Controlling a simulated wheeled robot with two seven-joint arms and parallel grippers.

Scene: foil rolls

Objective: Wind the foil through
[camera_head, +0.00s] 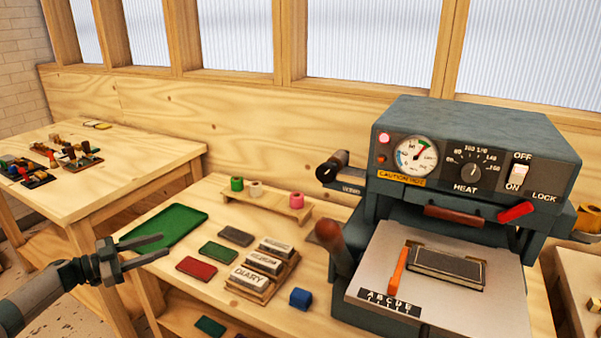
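A grey-green hot-stamping machine (470,130) stands at the right, with a gauge, a HEAT dial and switches on its front. A dark roll (333,170) sits on the machine's left side, and part of a gold-yellow roll (588,222) shows at its right. A dark book-like block (446,267) lies on the pale bed, with an orange bar (398,270) beside it. No foil strip is clearly visible across the bed. My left gripper (164,246) is open and empty near the green tray's front edge. My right gripper is out of view.
Green, white and pink rolls (296,200) stand on a small wooden rack. A side table (120,150) holds small pieces.

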